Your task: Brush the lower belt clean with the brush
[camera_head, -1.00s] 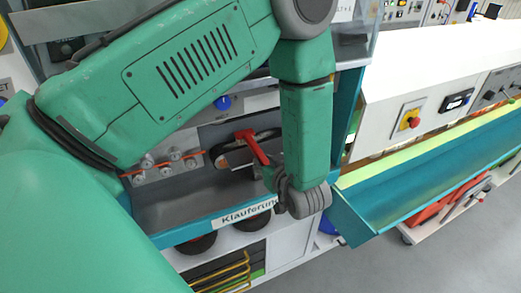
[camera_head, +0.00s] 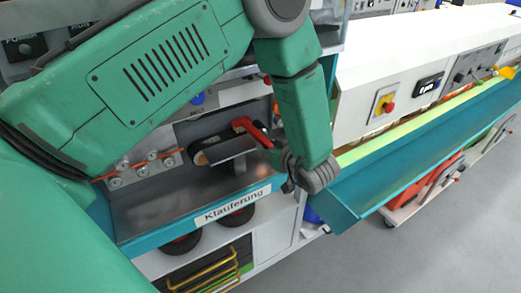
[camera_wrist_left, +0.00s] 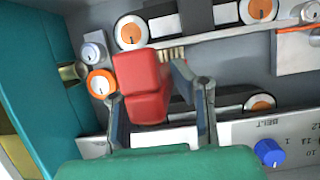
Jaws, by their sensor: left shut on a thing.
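My left gripper (camera_head: 272,152) is shut on the red brush (camera_head: 251,131), in front of the open belt housing. In the left wrist view the red brush (camera_wrist_left: 143,85) lies between the fingers of my left gripper (camera_wrist_left: 158,100), with pale bristles pointing up-right toward a metal bar. A dark belt (camera_head: 222,148) on rollers shows in the head view just left of and behind the brush. The wrist view shows a belt run (camera_wrist_left: 195,20) above the brush and another (camera_wrist_left: 230,107) partly behind the gripper. I cannot tell whether the bristles touch a belt. My right gripper is out of view.
A blue knob (camera_wrist_left: 269,152) sits by the BELT scale. Small rollers (camera_head: 143,168) stand left of the belt. A long teal channel (camera_head: 420,165) extends right.

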